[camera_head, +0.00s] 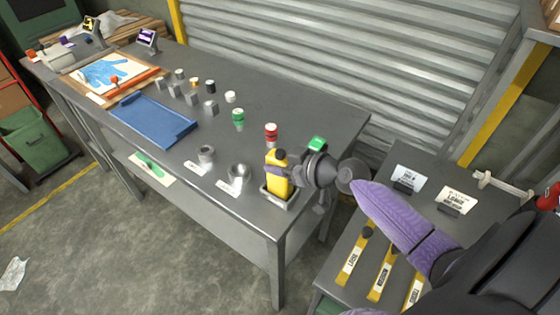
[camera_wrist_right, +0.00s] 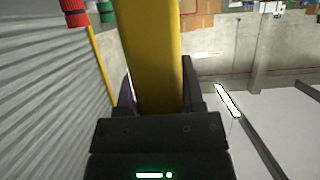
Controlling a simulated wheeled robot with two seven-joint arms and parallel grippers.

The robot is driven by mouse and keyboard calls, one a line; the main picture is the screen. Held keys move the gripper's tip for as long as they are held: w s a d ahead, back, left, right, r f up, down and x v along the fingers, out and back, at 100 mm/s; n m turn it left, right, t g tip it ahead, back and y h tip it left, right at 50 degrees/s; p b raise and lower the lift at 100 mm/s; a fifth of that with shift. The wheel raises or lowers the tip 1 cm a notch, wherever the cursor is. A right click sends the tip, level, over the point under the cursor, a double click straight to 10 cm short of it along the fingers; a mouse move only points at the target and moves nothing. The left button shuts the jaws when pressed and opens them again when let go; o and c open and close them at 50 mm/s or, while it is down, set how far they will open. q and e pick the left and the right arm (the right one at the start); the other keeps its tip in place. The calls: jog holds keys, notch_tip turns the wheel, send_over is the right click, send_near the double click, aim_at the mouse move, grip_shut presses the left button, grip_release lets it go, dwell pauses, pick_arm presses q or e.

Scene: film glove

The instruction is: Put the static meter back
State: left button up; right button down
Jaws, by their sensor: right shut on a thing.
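The static meter (camera_head: 277,184) is a yellow handheld block with a dark top. It stands upright at the near right corner of the grey workbench, at a small grey tray-like holder (camera_head: 268,198). I cannot tell whether its base rests in the holder. My right gripper (camera_head: 284,172) is shut on the meter from the right. In the right wrist view the yellow meter (camera_wrist_right: 152,60) fills the space between the dark fingers. My left gripper does not show.
A red-capped container (camera_head: 271,134) and a green-capped one (camera_head: 238,117) stand behind the meter. Two metal cups (camera_head: 238,174) are left of it. A blue tray (camera_head: 150,118) lies farther left. A side table with label cards (camera_head: 408,178) and yellow-labelled tools (camera_head: 382,275) stands right.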

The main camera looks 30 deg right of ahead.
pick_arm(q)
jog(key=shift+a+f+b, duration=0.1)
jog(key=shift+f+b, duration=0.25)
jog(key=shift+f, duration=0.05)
pick_arm(e)
jog(key=shift+f, duration=0.35)
jog(key=shift+c, duration=0.6)
grip_release()
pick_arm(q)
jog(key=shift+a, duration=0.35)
